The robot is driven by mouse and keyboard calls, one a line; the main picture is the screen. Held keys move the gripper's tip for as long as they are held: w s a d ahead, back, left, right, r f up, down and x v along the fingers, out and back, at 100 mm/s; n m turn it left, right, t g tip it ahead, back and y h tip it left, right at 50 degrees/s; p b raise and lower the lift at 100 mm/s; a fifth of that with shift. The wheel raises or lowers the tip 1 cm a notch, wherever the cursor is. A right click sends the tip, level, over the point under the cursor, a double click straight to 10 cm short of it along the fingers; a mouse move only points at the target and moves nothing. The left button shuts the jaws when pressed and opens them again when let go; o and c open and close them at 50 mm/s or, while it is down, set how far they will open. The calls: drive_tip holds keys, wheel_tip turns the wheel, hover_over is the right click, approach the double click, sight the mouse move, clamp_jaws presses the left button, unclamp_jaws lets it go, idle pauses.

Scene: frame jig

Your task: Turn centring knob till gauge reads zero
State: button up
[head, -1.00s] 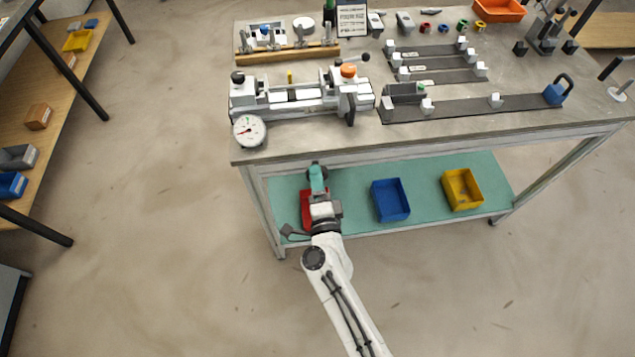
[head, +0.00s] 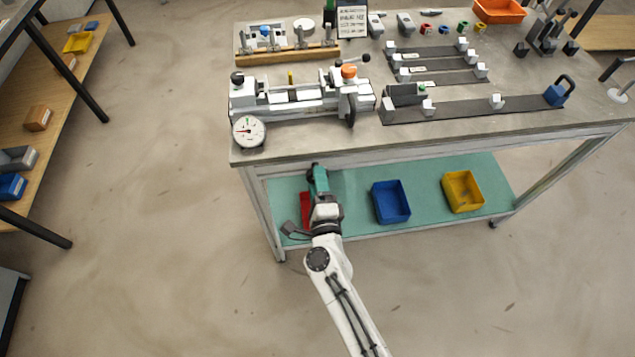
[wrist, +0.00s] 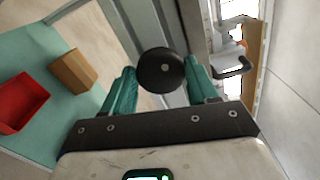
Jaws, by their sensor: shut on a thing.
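The centring knob (wrist: 161,68) is a round black disc in the wrist view, between the two teal fingers of my gripper (wrist: 158,78). In the head view my gripper (head: 316,174) is at the bench's front edge, shut on the knob, which is mostly hidden there. The gauge (head: 248,132) is a round white dial at the front left of the grey and white fixture (head: 300,100). Its needle points roughly left, with a green mark at the top of the dial; the exact reading is too small to tell.
The workbench (head: 330,146) carries flat rails (head: 470,106) on the right and an orange bin (head: 499,10) at the back. On the teal lower shelf stand a red bin (wrist: 20,103), a blue bin (head: 391,202) and a yellow bin (head: 462,191). Floor in front is clear.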

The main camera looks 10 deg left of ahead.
drive_tip(key=o, duration=1)
drive_tip(key=shift+o, duration=0.2)
drive_tip(key=v, duration=1)
drive_tip(key=shift+s+p, duration=0.3)
drive_tip(key=shift+s, duration=0.1)
drive_tip(key=shift+d, duration=0.1)
